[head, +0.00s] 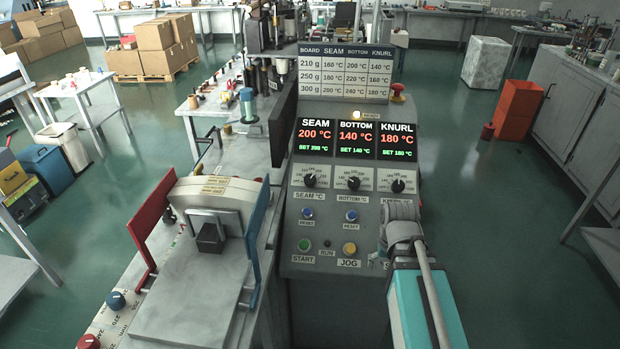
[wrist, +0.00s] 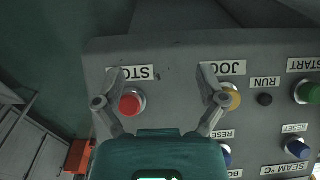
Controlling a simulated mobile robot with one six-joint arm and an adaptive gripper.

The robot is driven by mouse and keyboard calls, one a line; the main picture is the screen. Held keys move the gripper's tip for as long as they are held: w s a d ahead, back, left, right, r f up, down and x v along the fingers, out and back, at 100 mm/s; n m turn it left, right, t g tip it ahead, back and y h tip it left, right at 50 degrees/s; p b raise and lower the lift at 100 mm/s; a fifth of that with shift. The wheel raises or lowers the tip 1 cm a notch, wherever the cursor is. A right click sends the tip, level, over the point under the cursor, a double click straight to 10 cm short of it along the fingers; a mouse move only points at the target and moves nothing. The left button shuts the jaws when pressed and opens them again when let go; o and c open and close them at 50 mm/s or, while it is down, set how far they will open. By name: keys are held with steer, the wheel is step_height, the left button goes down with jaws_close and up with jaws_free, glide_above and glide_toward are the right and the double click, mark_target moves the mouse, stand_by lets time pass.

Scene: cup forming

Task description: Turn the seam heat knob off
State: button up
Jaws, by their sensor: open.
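The seam heat knob (head: 310,181) is a small black dial on the sloped control panel, above the SEAM °C label. Its pointer is too small to read for sure. The seam display (head: 314,134) above it shows 200 °C in red. My gripper (wrist: 161,75) is open and empty over the panel's lower corner. In the wrist view, the red stop button (wrist: 131,103) lies near its left finger and the yellow jog button (wrist: 231,97) by its right finger. In the head view my arm hides the fingers, right of and below the seam knob. The wrist view does not show the knob.
The bottom knob (head: 354,183) and knurl knob (head: 398,186) sit right of the seam knob. Blue reset buttons (head: 307,213) and the green start button (head: 304,245) lie below. A dark upright panel (head: 284,126) stands close left of the displays.

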steer(key=w+a+r+m+t+y+p, duration=0.1)
steer(key=w+a+r+m+p, duration=0.2)
steer(key=w+a+r+p, duration=0.6)
steer(key=m+t+y+p, duration=0.15)
steer(key=m+p, duration=0.25)
steer(key=p, duration=0.7)
glide_toward(311, 179)
step_height(311, 179, up, 3)
steer(key=d, duration=0.1)
steer(key=shift+s+d+f+y, duration=0.15)
steer(key=shift+y, duration=0.3)
steer(key=shift+f+b, duration=0.2)
steer(key=shift+b, duration=0.2)
steer(key=b+x, duration=1.2)
steer(key=x, duration=0.1)
steer(key=shift+f, duration=0.25)
steer(key=c, duration=1.2)
